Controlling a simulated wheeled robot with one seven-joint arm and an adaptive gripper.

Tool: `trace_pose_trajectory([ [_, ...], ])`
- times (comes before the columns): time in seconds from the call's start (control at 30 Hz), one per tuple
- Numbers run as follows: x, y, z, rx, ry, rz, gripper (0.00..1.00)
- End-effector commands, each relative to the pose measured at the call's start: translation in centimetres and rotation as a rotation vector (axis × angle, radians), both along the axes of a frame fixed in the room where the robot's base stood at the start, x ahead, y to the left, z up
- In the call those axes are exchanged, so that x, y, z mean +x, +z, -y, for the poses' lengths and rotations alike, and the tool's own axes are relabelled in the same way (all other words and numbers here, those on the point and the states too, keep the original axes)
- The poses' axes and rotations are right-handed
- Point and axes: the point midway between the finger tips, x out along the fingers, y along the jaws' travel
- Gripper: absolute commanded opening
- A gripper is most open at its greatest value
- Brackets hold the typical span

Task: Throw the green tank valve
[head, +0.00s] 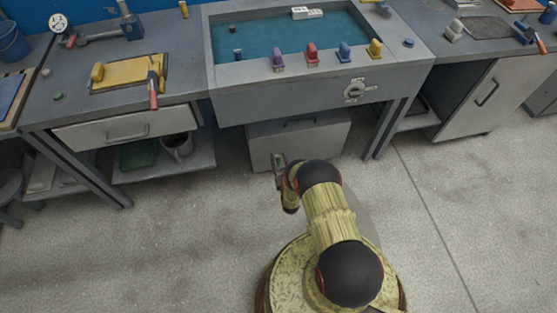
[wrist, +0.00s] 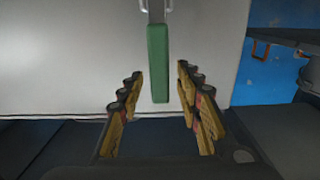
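The green tank valve shows in the wrist view as an upright green lever (wrist: 158,64) hanging from a grey fitting in front of a pale panel. My gripper (wrist: 160,78) is open, with one finger on each side of the lever and a visible gap to both. In the head view my gripper (head: 279,169) is low, in front of the grey cabinet under the tank. The valve is too small there to make out clearly beside the gripper.
A drawer bench (head: 125,129) stands left and a cabinet (head: 477,97) right. The floor around my base is clear.

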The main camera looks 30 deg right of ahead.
Motion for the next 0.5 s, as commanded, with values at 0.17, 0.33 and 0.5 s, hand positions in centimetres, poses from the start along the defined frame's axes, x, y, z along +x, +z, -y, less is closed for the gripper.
trace_pose_trajectory([
  [0.17,-0.03,0.00,-0.01,0.000,0.000,0.000,0.29],
  [0.33,-0.05,-0.01,-0.01,0.000,0.000,0.000,0.19],
  [0.5,-0.06,-0.02,-0.02,0.000,0.000,0.000,0.09],
])
